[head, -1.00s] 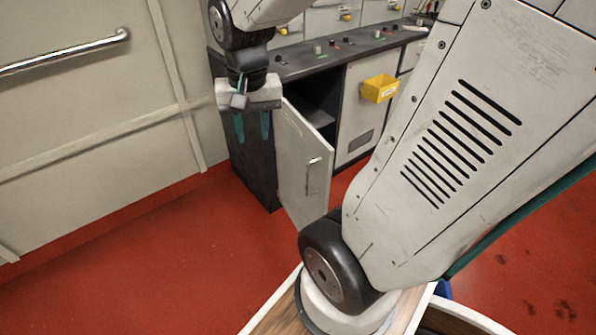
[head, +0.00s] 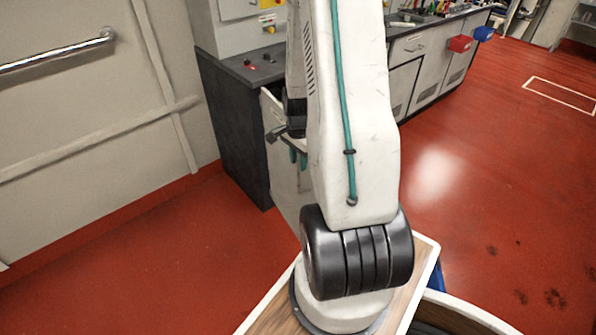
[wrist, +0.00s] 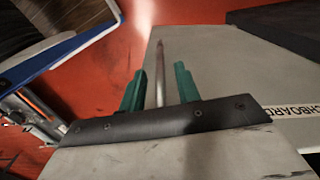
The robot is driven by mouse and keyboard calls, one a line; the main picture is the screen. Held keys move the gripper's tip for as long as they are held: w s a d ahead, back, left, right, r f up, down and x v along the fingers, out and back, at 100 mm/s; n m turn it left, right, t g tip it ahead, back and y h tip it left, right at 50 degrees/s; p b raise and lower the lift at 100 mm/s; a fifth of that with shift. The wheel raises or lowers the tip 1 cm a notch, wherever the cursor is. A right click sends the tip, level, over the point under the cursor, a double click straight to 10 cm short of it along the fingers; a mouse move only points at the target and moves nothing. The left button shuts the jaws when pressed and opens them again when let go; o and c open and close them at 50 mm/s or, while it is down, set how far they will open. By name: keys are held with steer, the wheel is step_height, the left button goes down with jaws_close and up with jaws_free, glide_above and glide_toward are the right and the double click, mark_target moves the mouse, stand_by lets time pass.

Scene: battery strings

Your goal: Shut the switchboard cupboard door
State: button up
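The switchboard cupboard (head: 232,130) stands left of centre in the head view, with a dark side and worktop. Its pale door (head: 283,192) is partly hidden behind my arm and stands ajar; how far I cannot tell. In the wrist view the door (wrist: 225,65) fills the middle and right, with part of a label reading "CHBOARD". A slim bar-like handle (wrist: 160,70) lies between the two teal fingers of my gripper (wrist: 160,88). The fingers are apart, with gaps beside the bar. In the head view my gripper (head: 297,157) is mostly hidden at the door.
A wall with a metal handrail (head: 60,56) is on the left. Red floor (head: 470,150) is open on the right and between wall and cupboard.

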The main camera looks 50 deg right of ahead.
mark_target(298, 171)
step_height(298, 171, down, 5)
stand_by(0.3)
jaws_close()
steer(key=shift+d, duration=0.1)
